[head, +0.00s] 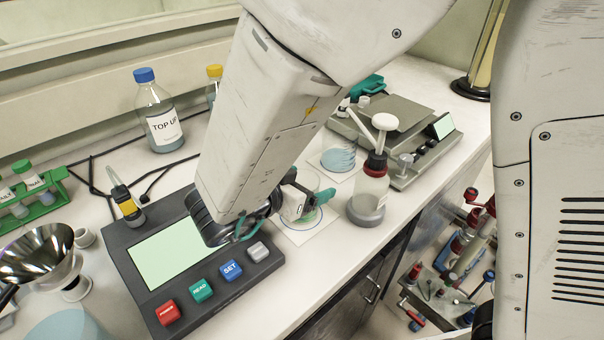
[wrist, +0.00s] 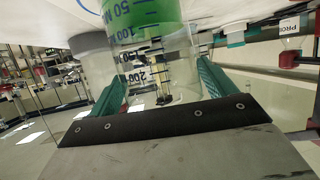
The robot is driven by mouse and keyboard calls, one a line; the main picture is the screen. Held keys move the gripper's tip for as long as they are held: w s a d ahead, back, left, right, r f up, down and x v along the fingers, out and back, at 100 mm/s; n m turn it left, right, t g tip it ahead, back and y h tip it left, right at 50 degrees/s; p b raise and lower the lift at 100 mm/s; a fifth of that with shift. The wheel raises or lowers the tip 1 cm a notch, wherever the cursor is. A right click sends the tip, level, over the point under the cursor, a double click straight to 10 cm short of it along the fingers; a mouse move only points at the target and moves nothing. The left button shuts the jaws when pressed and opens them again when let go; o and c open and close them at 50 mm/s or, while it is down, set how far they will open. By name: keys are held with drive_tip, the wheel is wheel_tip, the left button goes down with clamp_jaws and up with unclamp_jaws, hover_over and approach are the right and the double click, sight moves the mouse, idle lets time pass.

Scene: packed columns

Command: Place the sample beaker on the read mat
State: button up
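The sample beaker is a clear marked beaker with green liquid (wrist: 140,14) in its base; it also shows in the head view (head: 296,208), partly hidden by my arm. My gripper (head: 307,194) has its teal fingers on both sides of the beaker wall, close against it; they also show in the wrist view (wrist: 162,80). The read mat (head: 317,232) is a white square with a blue ring on the bench. The beaker is upright over the ring. I cannot tell whether its base touches the mat.
A wash bottle with a red collar (head: 370,186) stands close right of the mat. A beaker of blue liquid (head: 338,159) stands behind. A button console (head: 222,290) is left, and a grey instrument (head: 410,165) is behind right. The bench's front edge is near.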

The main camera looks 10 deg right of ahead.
drive_tip(key=shift+r, duration=0.2)
drive_tip(key=v, duration=1.2)
